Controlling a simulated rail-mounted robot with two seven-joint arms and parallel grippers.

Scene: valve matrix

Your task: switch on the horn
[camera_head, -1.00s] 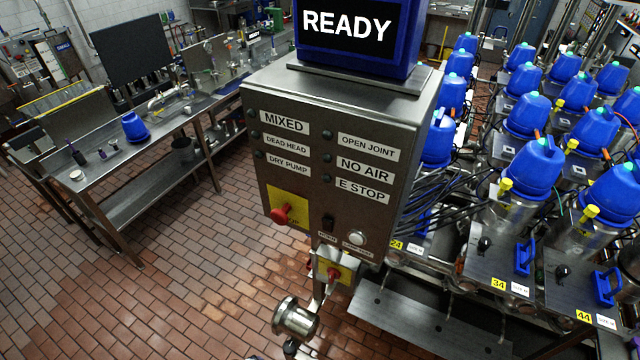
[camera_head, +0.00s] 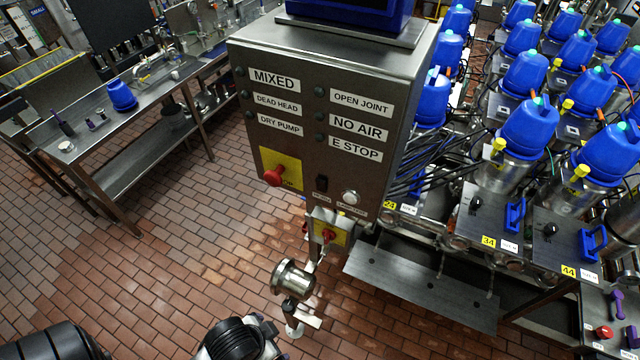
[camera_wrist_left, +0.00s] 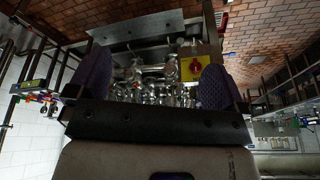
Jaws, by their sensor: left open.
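The steel control box (camera_head: 250,130) stands in the middle of the head view. Low on its front are a black rocker switch (camera_head: 321,184) and a round white button (camera_head: 350,197), each with a small label below. The labels are too small to read surely, so I cannot tell which control is the horn. My left gripper (camera_wrist_left: 155,80) is open and empty in the left wrist view, its purple fingers wide apart. A red knob on a yellow plate (camera_wrist_left: 195,66) shows beyond the fingers, apart from them. My right gripper is not seen.
A red emergency knob (camera_head: 272,176) on a yellow plate sits left of the switch. Below the box are another red knob (camera_head: 328,235) and a steel pipe fitting (camera_head: 293,277). Blue-capped valves (camera_head: 530,125) fill the right. Open brick floor (camera_head: 190,255) lies left.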

